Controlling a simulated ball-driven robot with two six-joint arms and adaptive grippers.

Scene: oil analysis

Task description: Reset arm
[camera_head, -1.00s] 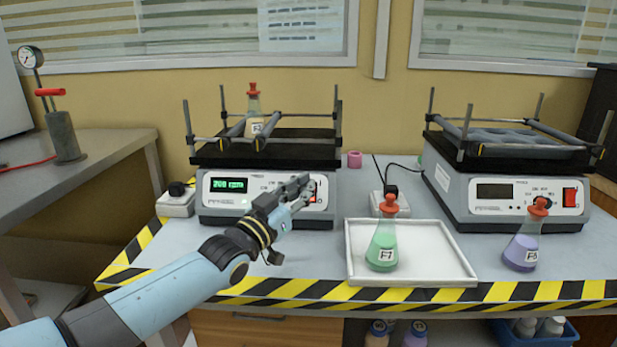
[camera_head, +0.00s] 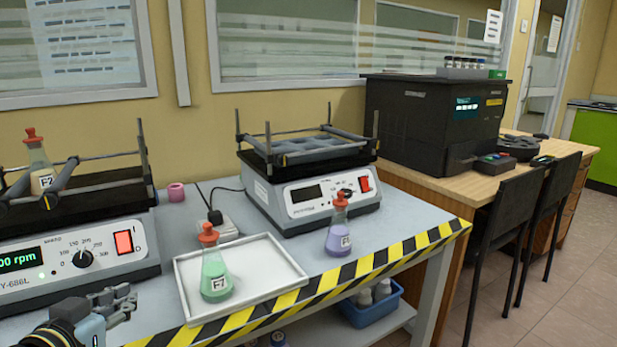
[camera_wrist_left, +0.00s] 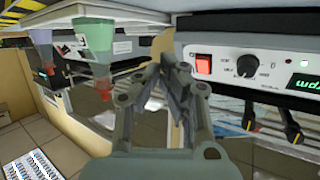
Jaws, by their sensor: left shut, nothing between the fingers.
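My left gripper (camera_head: 112,300) is at the lower left of the head view, in front of the left shaker (camera_head: 75,250). Its fingers are shut with nothing between them. In the left wrist view the closed fingers (camera_wrist_left: 175,85) are in the middle, close to the shaker's front panel (camera_wrist_left: 240,62) with its red switch and dark knob. That view appears upside down. My right gripper is not in view.
A flask of green liquid (camera_head: 216,270) stands on a white tray (camera_head: 285,262). A flask of purple liquid (camera_head: 339,232) stands right of it, before a second shaker (camera_head: 310,195). Another flask (camera_head: 40,165) sits on the left shaker. A black instrument (camera_head: 430,120) and chairs (camera_head: 500,225) stand right.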

